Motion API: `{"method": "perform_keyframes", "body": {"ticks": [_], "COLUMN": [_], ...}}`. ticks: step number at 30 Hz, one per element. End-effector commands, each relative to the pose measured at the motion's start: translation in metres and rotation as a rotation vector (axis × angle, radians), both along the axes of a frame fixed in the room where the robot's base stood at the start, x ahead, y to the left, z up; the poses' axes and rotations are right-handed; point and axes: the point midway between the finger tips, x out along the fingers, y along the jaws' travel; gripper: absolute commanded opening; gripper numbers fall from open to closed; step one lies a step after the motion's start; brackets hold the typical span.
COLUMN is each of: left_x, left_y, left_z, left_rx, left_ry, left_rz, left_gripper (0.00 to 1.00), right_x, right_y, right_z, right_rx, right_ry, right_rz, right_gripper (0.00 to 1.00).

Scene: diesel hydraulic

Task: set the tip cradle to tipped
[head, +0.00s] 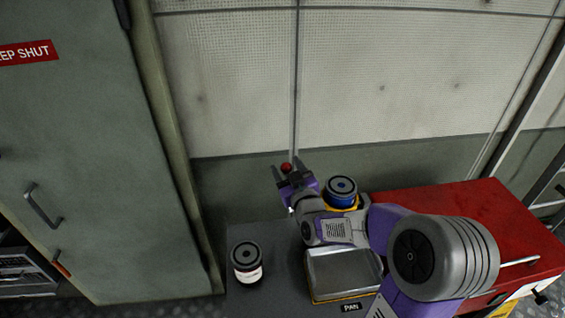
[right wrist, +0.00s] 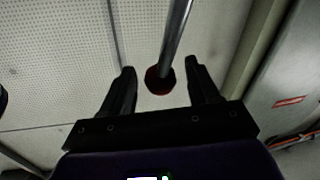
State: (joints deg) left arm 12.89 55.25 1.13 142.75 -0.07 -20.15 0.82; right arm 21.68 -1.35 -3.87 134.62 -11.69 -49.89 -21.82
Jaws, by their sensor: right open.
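My right gripper (head: 288,171) is open, its fingers on either side of a red ball knob (head: 286,168) in the head view. In the right wrist view the knob (right wrist: 159,80) sits at the end of a metal rod (right wrist: 177,35), between the two open fingertips (right wrist: 160,72), with gaps on both sides. A blue can with a dark top (head: 341,186) rests in a yellow holder (head: 345,206), which looks like the tip cradle. My right arm partly hides the holder, and I cannot tell its tilt clearly. My left gripper is not in view.
A metal pan (head: 342,267) labelled PAN and a dark-lidded jar (head: 246,260) stand on the grey bench (head: 262,232). A red surface (head: 455,215) lies to the right. A green cabinet door (head: 90,150) stands at left, and a panelled wall (head: 390,80) is behind.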

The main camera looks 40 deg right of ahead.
Motion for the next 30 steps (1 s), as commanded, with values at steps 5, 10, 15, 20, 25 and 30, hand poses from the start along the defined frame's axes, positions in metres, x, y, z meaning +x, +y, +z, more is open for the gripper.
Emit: {"method": "perform_keyframes", "body": {"ticks": [5, 10, 15, 20, 25, 30], "left_x": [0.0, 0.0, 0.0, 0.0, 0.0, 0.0], "left_y": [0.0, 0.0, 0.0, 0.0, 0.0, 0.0], "left_z": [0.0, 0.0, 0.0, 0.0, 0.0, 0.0], "left_rx": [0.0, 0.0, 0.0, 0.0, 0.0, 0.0], "left_ry": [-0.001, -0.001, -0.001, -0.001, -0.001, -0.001], "left_rz": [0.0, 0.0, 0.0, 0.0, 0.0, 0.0], "left_gripper": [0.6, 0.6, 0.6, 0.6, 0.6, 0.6], "right_x": [0.019, 0.024, 0.023, 0.023, 0.023, 0.023], "right_y": [-0.006, -0.007, -0.007, -0.007, -0.007, -0.007], "right_z": [0.0, 0.0, 0.0, 0.0, 0.0, 0.0], "right_rx": [0.0, 0.0, 0.0, 0.0, 0.0, 0.0], "right_ry": [0.0, 0.0, 0.0, 0.0, 0.0, 0.0], "right_rz": [0.001, 0.0, 0.0, 0.0, 0.0, 0.0], "right_gripper": [0.6, 0.6, 0.6, 0.37, 0.11, 0.0]}}
